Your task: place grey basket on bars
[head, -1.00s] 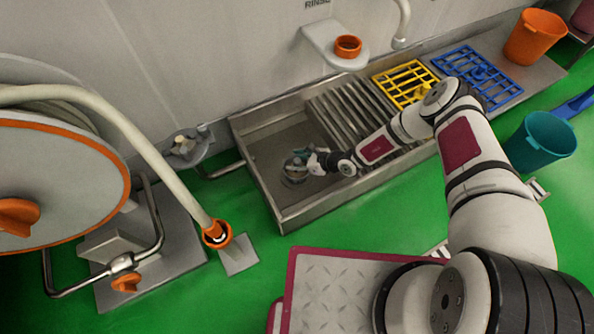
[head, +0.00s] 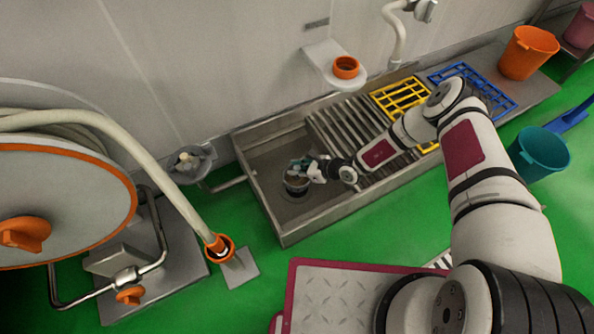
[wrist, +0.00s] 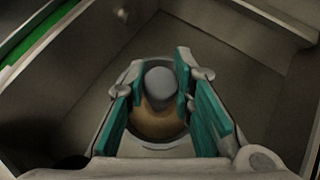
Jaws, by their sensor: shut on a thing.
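The grey basket (head: 296,184) is a small round strainer at the left end of the steel sink, over a dark round drain area. In the wrist view, its grey knob (wrist: 161,84) stands between my teal finger pads, with a brownish round inside below. My gripper (head: 299,165) is shut on the basket from above. I cannot tell exactly how far the basket is off the sink floor. The grey bars (head: 345,124) lie side by side across the right part of the sink, to the right of my gripper. My forearm hides part of them.
The sink's front wall (head: 318,222) and left wall stand around the basin. A yellow grid (head: 401,94) and a blue grid (head: 462,73) lie right of the bars. An orange cup holder (head: 345,68) juts from the wall above. A tap hangs behind.

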